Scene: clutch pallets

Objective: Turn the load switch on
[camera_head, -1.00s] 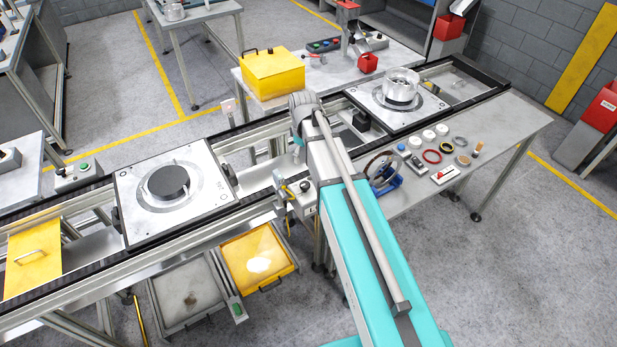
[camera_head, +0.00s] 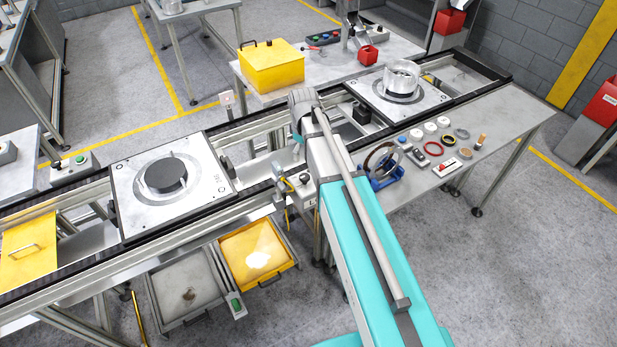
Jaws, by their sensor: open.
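Several small control boxes are in view, and I cannot tell which is the load switch. One light box (camera_head: 301,192) with a dark knob sits on the front of the conveyor, beside my arm. Another box (camera_head: 75,169) with a green button stands at the left. A narrow box (camera_head: 235,304) with a green button is beside the low trays. A small white box (camera_head: 226,98) stands behind the conveyor. My teal arm reaches from the lower right to a grey joint over the conveyor. My gripper is hidden beyond the arm.
A pallet (camera_head: 207,195) with a dark disc is on the conveyor at left; another pallet (camera_head: 372,93) carries a metal housing. A side table (camera_head: 505,122) holds rings and small parts. A yellow case (camera_head: 271,70) stands behind.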

